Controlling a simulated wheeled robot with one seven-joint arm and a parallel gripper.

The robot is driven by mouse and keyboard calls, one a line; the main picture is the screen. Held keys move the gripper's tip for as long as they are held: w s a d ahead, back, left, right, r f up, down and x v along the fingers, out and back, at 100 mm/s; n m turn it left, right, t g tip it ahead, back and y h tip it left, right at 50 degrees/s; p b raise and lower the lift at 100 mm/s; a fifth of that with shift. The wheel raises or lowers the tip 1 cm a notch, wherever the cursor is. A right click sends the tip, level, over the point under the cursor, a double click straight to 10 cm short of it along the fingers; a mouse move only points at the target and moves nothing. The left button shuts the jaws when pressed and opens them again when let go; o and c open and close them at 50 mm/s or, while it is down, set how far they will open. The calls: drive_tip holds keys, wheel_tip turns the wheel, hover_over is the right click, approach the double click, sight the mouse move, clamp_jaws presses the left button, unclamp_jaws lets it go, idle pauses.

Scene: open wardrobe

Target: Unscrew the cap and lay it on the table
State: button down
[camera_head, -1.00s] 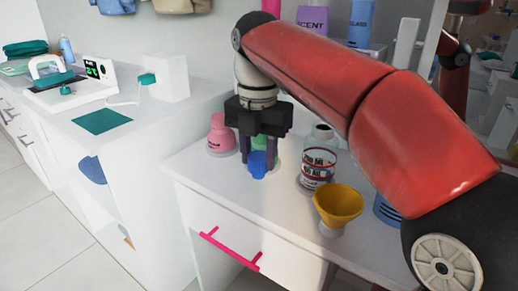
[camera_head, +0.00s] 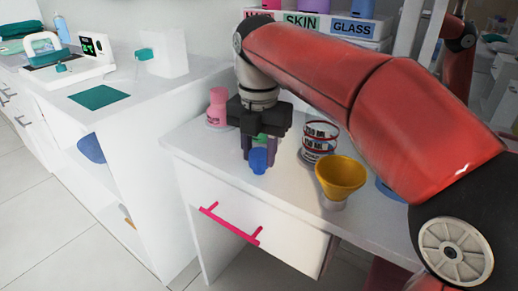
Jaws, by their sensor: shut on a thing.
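My gripper (camera_head: 260,153) points down over the white table, left of the middle. It is shut on a small blue cap (camera_head: 258,162) that shows at its fingertips. The cap is near the table's front edge, and I cannot tell whether it touches the top. A bit of green (camera_head: 262,137) shows between the fingers above the cap, mostly hidden. A pink bottle (camera_head: 217,108) stands behind and left of my gripper. A labelled white container with red bands (camera_head: 318,142) stands to the right, and it looks blurred. The white table (camera_head: 205,145) is partly hidden by my arm.
A yellow funnel-like cup (camera_head: 341,177) stands near the front edge, right of my gripper. A blue thing beside it is mostly behind my arm. A pink drawer handle (camera_head: 230,224) sticks out below. Labelled bins (camera_head: 350,30) stand behind. Clear tabletop lies left of my gripper.

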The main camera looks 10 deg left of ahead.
drive_tip(key=c, duration=0.9)
unclamp_jaws()
drive_tip(key=shift+o, duration=0.5)
drive_tip(key=shift+o, duration=0.9)
wheel_tip(320, 180, up, 3)
drive_tip(key=shift+f+p, duration=0.1)
drive_tip(key=shift+p, duration=1.1)
drive_tip(key=shift+r, duration=2.65)
drive_tip(key=shift+s, duration=0.1)
